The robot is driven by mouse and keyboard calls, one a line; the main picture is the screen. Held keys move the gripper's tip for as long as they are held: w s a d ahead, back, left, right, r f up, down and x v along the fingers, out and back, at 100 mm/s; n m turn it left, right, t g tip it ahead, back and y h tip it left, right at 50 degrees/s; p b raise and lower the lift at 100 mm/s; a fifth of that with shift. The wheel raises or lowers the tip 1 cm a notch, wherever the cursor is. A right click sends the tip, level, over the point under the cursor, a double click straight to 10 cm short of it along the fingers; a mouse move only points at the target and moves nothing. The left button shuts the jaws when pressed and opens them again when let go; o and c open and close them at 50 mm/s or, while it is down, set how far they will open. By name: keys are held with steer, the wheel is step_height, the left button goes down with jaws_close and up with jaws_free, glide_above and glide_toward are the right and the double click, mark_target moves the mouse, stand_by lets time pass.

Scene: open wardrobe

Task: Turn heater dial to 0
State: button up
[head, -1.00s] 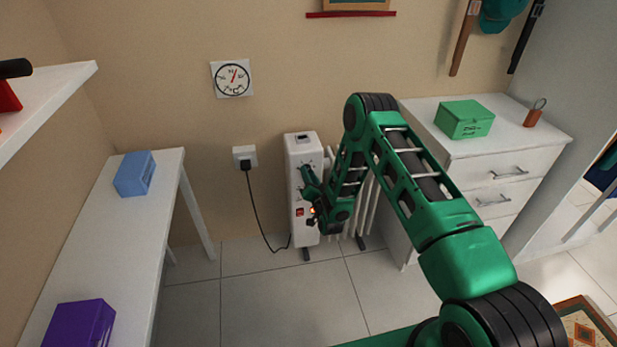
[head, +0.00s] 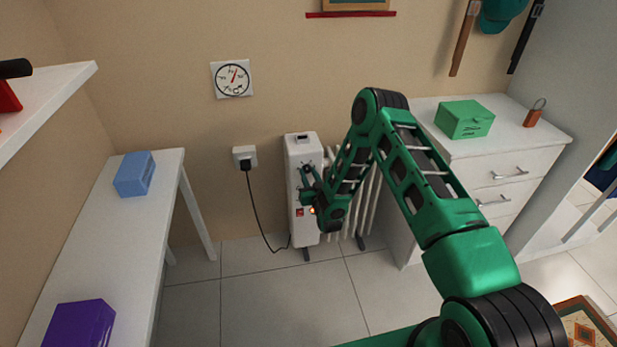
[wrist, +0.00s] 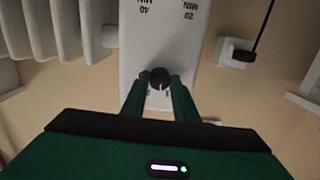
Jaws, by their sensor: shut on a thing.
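The white heater (head: 302,150) stands against the back wall, with its narrow control panel facing me. In the wrist view the panel (wrist: 190,50) appears upside down, with printed "40 MIN" and "20 MIN" marks. A round black dial (wrist: 159,77) sits on it between my fingertips. My gripper (wrist: 156,86) is shut on this dial, one finger on each side. In the head view my gripper (head: 306,183) is at the panel's right side and the gripped dial is hidden. The dial's setting cannot be read.
A red switch (head: 299,212) is low on the panel, with a small orange light beside it. A black cord runs to the wall socket (head: 244,156). A white table (head: 95,250) stands left and a drawer unit (head: 500,165) right. Floor before the heater is clear.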

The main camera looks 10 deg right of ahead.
steer(key=n, duration=0.4)
steer(key=shift+d+h, duration=0.1)
steer(key=shift+h, duration=0.2)
steer(key=n, duration=0.3)
steer(key=shift+n, duration=0.4)
steer(key=n+h, duration=0.1)
steer(key=n, duration=0.3)
steer(key=shift+r, duration=0.1)
steer(key=shift+w+n, duration=0.1)
steer(key=shift+n, duration=1.4)
steer(key=shift+r, duration=0.1)
steer(key=o, duration=1.1)
steer(key=shift+c, duration=0.2)
